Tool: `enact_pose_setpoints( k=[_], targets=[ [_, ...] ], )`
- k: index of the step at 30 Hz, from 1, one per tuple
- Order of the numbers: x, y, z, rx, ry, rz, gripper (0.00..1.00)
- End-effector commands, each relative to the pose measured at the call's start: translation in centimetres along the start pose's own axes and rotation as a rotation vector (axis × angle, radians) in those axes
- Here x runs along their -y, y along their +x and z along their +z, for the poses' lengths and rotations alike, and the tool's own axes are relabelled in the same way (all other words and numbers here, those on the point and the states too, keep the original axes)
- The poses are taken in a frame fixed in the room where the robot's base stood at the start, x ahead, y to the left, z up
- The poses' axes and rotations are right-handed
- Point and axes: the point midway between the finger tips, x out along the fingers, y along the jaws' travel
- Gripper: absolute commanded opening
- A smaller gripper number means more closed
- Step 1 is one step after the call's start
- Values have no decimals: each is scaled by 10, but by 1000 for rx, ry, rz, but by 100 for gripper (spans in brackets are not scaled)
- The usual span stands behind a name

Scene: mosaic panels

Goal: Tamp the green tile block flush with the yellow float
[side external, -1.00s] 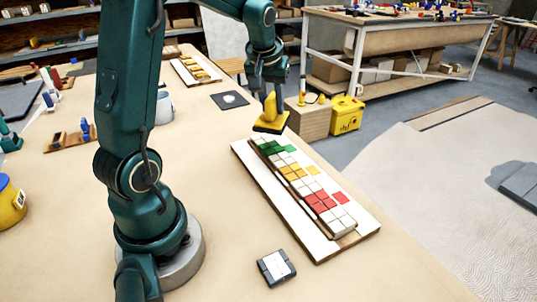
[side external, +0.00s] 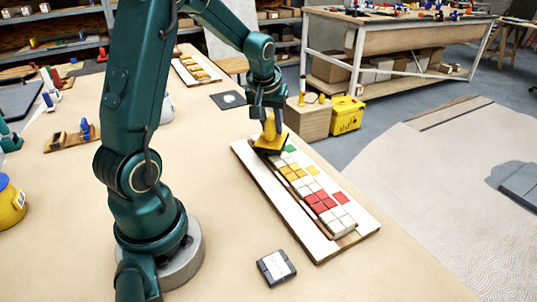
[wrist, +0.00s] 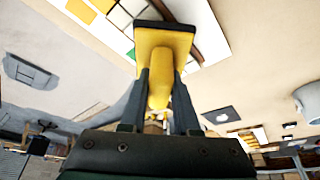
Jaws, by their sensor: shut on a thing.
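My gripper (side external: 268,112) is shut on the handle of the yellow float (side external: 270,142). In the wrist view the float (wrist: 165,42) stands out beyond both fingers, with its dark-edged flat face away from me. The float is at the far end of the mosaic panel (side external: 282,207), over the green tile block. Only a bit of green (side external: 289,149) shows beside the float's right edge; the float hides the rest. A green edge (wrist: 131,54) also shows next to the float in the wrist view. I cannot tell whether the float touches the tiles.
Yellow, red and white tiles (side external: 342,219) run along the panel toward the near end. A grey box (side external: 276,267) lies on the table near the front. A dark square plate (side external: 228,100) lies behind the panel.

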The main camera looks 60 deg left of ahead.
Motion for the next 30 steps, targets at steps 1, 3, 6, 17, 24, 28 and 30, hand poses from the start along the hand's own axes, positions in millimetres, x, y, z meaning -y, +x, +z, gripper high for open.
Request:
enact_pose_setpoints(
  k=[1,3,6,17,24,28,30],
  targets=[
    [0,0,0,-1,0,0,0],
    [0,0,0,-1,0,0,0],
    [0,0,0,-1,0,0,0],
    [0,1,0,-1,0,0,0],
    [0,4,1,-2,0,0,0],
    [0,5,2,-1,0,0,0],
    [0,6,2,-1,0,-1,0]
  ],
)
